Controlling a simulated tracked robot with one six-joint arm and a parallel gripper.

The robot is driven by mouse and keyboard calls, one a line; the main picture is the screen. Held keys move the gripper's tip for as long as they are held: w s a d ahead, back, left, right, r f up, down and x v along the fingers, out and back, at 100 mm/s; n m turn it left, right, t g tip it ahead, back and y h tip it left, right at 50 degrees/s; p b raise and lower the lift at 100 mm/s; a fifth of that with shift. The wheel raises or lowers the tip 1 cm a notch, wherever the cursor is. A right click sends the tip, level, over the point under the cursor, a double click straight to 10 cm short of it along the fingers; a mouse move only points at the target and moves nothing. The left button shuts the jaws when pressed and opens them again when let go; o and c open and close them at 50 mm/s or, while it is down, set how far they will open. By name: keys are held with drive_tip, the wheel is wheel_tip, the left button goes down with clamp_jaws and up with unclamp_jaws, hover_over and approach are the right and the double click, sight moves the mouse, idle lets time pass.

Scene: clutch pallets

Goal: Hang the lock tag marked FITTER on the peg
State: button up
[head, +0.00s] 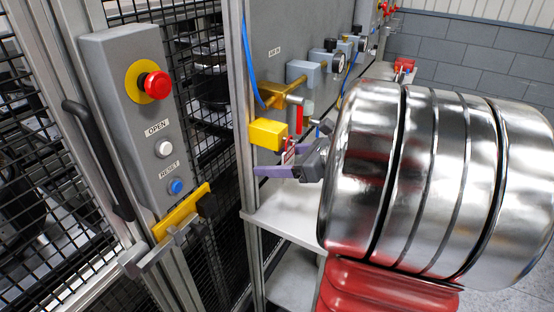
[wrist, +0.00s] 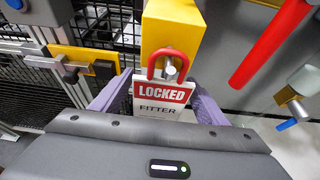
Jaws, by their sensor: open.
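The lock tag marked FITTER (wrist: 160,97) is a white plate with a red LOCKED band and a red shackle on top. Its shackle appears to loop around the silver peg (wrist: 170,70) on the front of the yellow block (wrist: 176,25), and the plate hangs below. My gripper (wrist: 158,104) is open, with one purple finger on each side of the tag; whether either touches it I cannot tell. In the head view my gripper (head: 276,171) is just below the yellow block (head: 268,134), and the tag (head: 288,156) is small and partly hidden.
A red-handled valve (head: 297,115) is right of the block. Left stands a grey control box (head: 117,80) with a red stop button (head: 157,85) and a yellow latch (head: 181,211). A white shelf (head: 290,215) lies below. My arm covers much of the right side.

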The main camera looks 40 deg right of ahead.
drive_tip(key=shift+s, duration=0.1)
drive_tip(key=shift+s+d+r, duration=0.25)
drive_tip(key=shift+s, duration=0.2)
drive_tip(key=v, duration=1.2)
drive_tip(key=shift+s, duration=0.25)
drive_tip(key=s+a+f+n+g, duration=0.1)
drive_tip(key=a+f+n+g, duration=0.4)
drive_tip(key=a+n, duration=0.5)
drive_tip(key=s+a+f+n+g, duration=0.1)
drive_tip(key=a+f+n+g, duration=0.5)
drive_tip(key=a, duration=0.6)
drive_tip(key=a+r+n+t+h, duration=0.4)
drive_tip(key=a+n, duration=0.4)
drive_tip(key=n, duration=0.8)
drive_tip(key=shift+w+h, duration=0.3)
drive_tip(key=shift+w, duration=0.15)
